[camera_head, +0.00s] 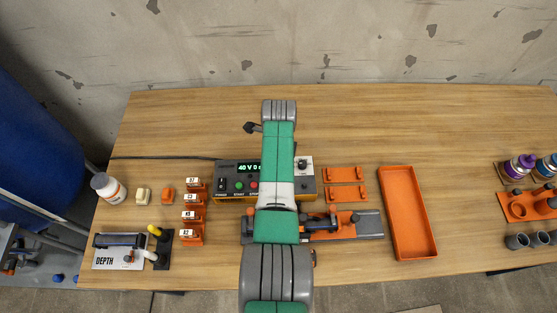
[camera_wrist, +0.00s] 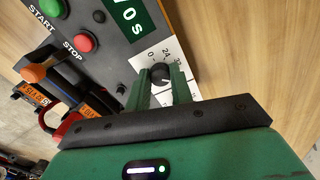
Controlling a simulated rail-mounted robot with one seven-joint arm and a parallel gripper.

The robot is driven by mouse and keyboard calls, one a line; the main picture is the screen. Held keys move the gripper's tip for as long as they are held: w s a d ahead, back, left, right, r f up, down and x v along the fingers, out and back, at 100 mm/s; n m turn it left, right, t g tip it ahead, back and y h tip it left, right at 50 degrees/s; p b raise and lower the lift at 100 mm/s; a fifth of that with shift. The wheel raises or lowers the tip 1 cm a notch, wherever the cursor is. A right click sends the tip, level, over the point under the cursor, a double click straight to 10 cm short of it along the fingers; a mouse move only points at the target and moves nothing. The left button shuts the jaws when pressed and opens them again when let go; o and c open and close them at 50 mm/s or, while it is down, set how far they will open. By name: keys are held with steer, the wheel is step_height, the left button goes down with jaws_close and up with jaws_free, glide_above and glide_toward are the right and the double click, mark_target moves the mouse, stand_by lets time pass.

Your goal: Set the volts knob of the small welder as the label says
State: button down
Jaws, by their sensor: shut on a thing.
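The small welder (camera_head: 232,196) is a dark and orange box in the middle of the table. Its green display (camera_head: 247,168) seems to read 40 V 0 s. The volts knob (camera_wrist: 160,72) is black and sits on a white dial plate (camera_wrist: 182,62) with printed numbers, among them 0 and 24. The dial plate also shows in the head view (camera_head: 306,176), right of my arm. My gripper (camera_wrist: 165,84) is shut on the knob, a green finger on each side. The fingers hide part of the dial. The knob's pointer cannot be made out.
Green START (camera_wrist: 51,7) and red STOP (camera_wrist: 85,41) buttons lie beside the display. An orange fixture (camera_head: 340,222) stands in front of the welder. An empty orange tray (camera_head: 421,251) lies at the right, and numbered orange blocks (camera_head: 191,238) at the left. The table's back is clear.

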steer(key=shift+r+m, duration=0.15)
steer(key=shift+m, duration=0.45)
steer(key=c, duration=1.2)
jaws_free()
steer(key=shift+c, duration=0.2)
step_height(320, 180, up, 8)
steer(key=p, duration=0.2)
steer(key=shift+d+p, duration=0.1)
steer(key=shift+p, duration=0.3)
